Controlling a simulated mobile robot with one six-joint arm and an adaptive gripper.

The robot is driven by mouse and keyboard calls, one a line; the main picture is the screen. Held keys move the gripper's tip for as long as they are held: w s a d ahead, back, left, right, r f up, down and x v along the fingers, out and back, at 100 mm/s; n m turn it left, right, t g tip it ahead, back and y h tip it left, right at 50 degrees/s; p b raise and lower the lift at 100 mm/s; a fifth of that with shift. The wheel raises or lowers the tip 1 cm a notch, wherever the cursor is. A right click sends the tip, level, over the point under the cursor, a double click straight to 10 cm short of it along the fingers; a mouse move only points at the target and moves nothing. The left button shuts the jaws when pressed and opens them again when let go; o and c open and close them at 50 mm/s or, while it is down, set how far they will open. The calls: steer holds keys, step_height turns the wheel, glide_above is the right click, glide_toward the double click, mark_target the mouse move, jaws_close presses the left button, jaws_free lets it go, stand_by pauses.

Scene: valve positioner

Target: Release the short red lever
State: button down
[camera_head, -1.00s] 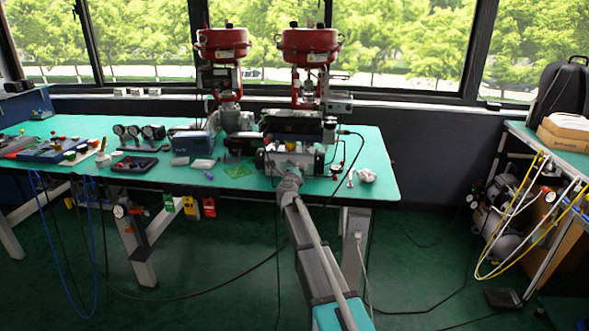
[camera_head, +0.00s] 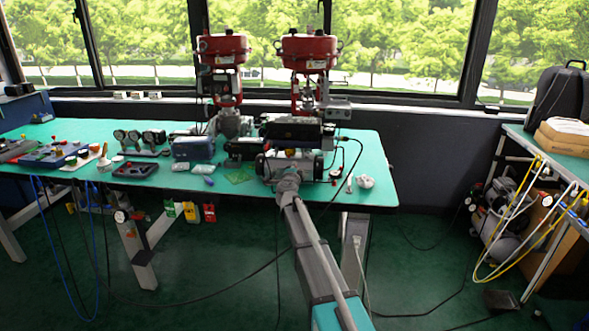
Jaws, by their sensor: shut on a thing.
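My gripper (camera_head: 288,179) is at the front of the grey and black valve assembly (camera_head: 301,165) on the green bench, seen from behind along my arm. It is shut on the short red lever. The lever and the fingertips are hidden behind my wrist and too small to make out, so the lever's angle cannot be told.
Two red-topped actuators (camera_head: 308,48) stand behind the assembly. A dark cable loops down at its right, near a white lump (camera_head: 365,182). Gauges (camera_head: 137,137) and a dark tray (camera_head: 135,169) lie to the left. The bench's right end (camera_head: 381,188) is mostly clear.

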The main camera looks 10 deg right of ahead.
steer(key=shift+a+r+n, duration=0.15)
steer(key=shift+r+n, duration=0.05)
steer(key=shift+n, duration=0.7)
steer(key=shift+w, duration=0.1)
steer(key=c, duration=0.7)
jaws_free()
steer(key=v, duration=1.2)
steer(key=shift+r, duration=0.1)
